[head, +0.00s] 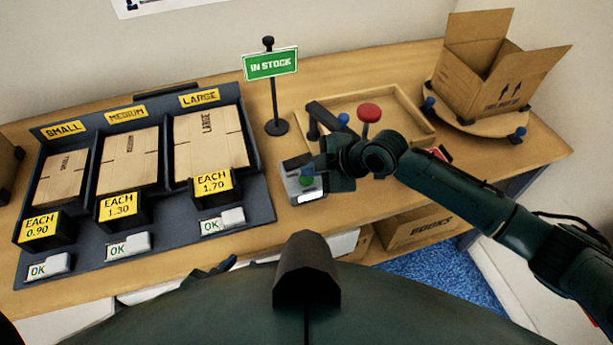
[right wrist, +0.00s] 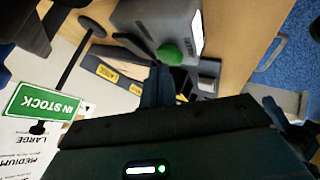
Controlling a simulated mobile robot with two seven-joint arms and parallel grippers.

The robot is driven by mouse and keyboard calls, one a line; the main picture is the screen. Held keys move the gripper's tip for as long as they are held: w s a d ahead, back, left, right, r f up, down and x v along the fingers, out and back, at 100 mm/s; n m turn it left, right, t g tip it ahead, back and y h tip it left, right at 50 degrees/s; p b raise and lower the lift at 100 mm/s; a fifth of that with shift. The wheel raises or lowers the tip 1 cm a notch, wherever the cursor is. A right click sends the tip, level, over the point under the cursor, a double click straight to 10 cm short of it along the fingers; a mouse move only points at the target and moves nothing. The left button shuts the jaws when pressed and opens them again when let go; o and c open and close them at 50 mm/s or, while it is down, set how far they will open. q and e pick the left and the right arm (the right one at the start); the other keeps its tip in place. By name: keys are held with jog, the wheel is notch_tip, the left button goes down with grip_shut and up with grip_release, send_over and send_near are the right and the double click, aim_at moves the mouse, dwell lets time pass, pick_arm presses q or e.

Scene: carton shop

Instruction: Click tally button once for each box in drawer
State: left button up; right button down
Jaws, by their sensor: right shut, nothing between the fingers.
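The tally device is a small grey box (head: 294,188) with a green button (head: 307,180) on top and a lit white display. It stands on the counter in front of the sign. My right gripper (head: 322,168) is shut and empty beside the green button. In the right wrist view the shut fingers (right wrist: 158,88) point at the green button (right wrist: 170,54); whether they touch it I cannot tell. White drawer fronts (head: 338,243) show below the counter edge, mostly hidden by my body. No drawer inside or boxes in it are visible. My left gripper does not show.
A dark rack (head: 260,200) holds small, medium and large flat cartons at left. A green "IN STOCK" sign (head: 270,65), a wooden tray (head: 412,110), a red knob (head: 369,112) and an open carton (head: 490,80) on a turntable stand around. Books boxes (head: 420,230) sit below.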

aim_at(312, 179)
jog(key=shift+f, duration=0.25)
dwell(0.3)
jog(key=shift+f+b, duration=0.35)
jog(key=shift+b, duration=0.05)
dwell(0.4)
jog(key=shift+r, duration=0.15)
jog(key=shift+r+p, duration=0.85)
jog(key=shift+p, duration=0.05)
notch_tip(312, 179, up, 5)
jog(key=p, duration=0.4)
jog(key=shift+r, duration=0.1)
dwell(0.4)
